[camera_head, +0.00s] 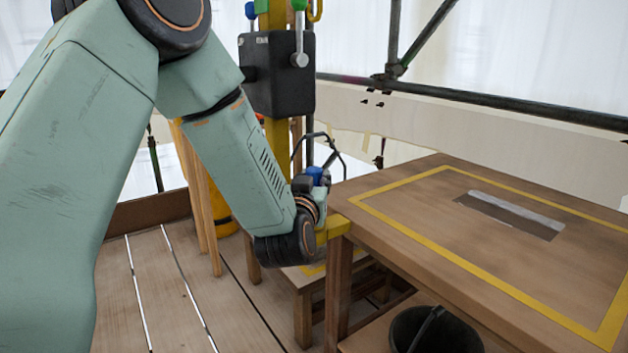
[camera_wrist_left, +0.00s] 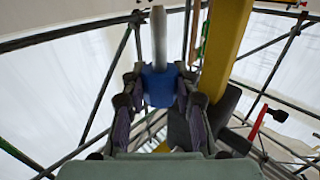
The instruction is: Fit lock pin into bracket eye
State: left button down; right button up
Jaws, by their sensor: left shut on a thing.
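My left gripper (camera_wrist_left: 160,80) is shut on the blue grip of the lock pin (camera_wrist_left: 158,88) in the left wrist view. The pin's grey shaft points up in that picture, away from the palm, with nothing visibly around it. In the head view my left wrist is low beside the yellow post (camera_head: 277,150), near the table's left corner, with a small blue part (camera_head: 318,175) showing at it. A yellow ring-shaped piece (camera_head: 315,10) is at the top edge; I cannot tell whether it is the bracket eye. My right gripper is out of view.
A black box (camera_head: 278,75) with a lever is on the post. A red lever (camera_wrist_left: 258,125) shows in the wrist view.

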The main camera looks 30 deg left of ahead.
pick_arm(q)
jog(key=shift+p, duration=0.55)
dwell(1.1)
jog(key=shift+f+b, duration=2.15)
jog(key=shift+f, duration=1)
jog(key=c, duration=1)
grip_release()
jog(key=shift+o, duration=0.2)
jog(key=shift+s, duration=0.1)
jog(key=v, duration=0.7)
jog(key=shift+s, duration=0.2)
jog(key=shift+d+f, duration=0.1)
